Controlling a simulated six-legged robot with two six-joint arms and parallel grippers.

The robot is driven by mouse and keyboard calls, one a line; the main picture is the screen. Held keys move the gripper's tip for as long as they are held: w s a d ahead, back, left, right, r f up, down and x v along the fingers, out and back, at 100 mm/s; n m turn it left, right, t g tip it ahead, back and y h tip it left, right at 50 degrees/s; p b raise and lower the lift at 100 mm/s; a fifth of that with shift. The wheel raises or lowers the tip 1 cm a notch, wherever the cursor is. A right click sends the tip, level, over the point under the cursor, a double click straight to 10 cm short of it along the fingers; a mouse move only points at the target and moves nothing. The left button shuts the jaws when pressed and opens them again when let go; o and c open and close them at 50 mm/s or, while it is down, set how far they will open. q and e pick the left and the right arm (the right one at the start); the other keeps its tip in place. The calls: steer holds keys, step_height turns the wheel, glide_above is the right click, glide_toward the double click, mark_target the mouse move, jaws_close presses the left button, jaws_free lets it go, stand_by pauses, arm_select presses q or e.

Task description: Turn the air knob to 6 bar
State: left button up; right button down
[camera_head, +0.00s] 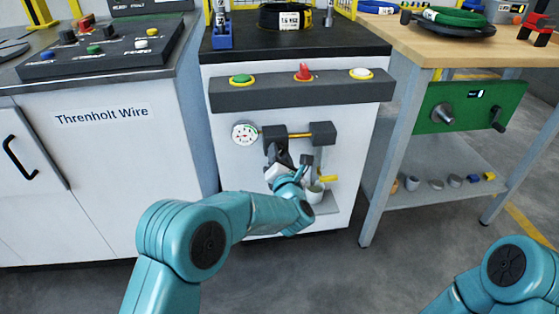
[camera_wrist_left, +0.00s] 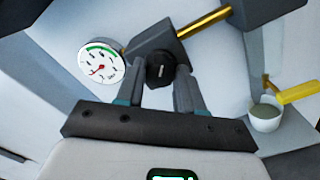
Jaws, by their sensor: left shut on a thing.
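The air knob (camera_wrist_left: 160,66) is a round black knob with a pale mark, under a dark grey block, in the left wrist view. The two fingers of my left gripper (camera_wrist_left: 164,78) are closed on either side of it. In the head view my left gripper (camera_head: 279,158) is at the front of the white cabinet and hides the knob. The pressure gauge (camera_wrist_left: 98,60) is a white dial with a green arc and a red needle, left of the knob. It also shows in the head view (camera_head: 245,133). I cannot read its numbers. My right gripper is out of view.
A brass pipe (camera_wrist_left: 205,21) runs right from the grey block. A yellow lever (camera_wrist_left: 298,93) and a small cup (camera_wrist_left: 265,117) are to the right. Above is a dark panel (camera_head: 334,91) with green, red and white buttons. A workbench (camera_head: 445,47) stands at right.

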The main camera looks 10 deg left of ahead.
arm_select(q)
steer(key=m, duration=0.5)
steer(key=m+p, duration=0.1)
steer(key=m, duration=0.5)
steer(key=m+p, duration=0.1)
steer(key=m, duration=0.4)
steer(key=shift+f+m, duration=0.25)
steer(key=shift+m, duration=0.05)
steer(key=m+p, duration=0.1)
steer(key=m, duration=0.2)
steer(key=shift+m+p, duration=0.3)
steer(key=shift+a+f+m+p, duration=0.1)
steer(key=shift+m+p, duration=1.45)
steer(key=shift+m, duration=2.35)
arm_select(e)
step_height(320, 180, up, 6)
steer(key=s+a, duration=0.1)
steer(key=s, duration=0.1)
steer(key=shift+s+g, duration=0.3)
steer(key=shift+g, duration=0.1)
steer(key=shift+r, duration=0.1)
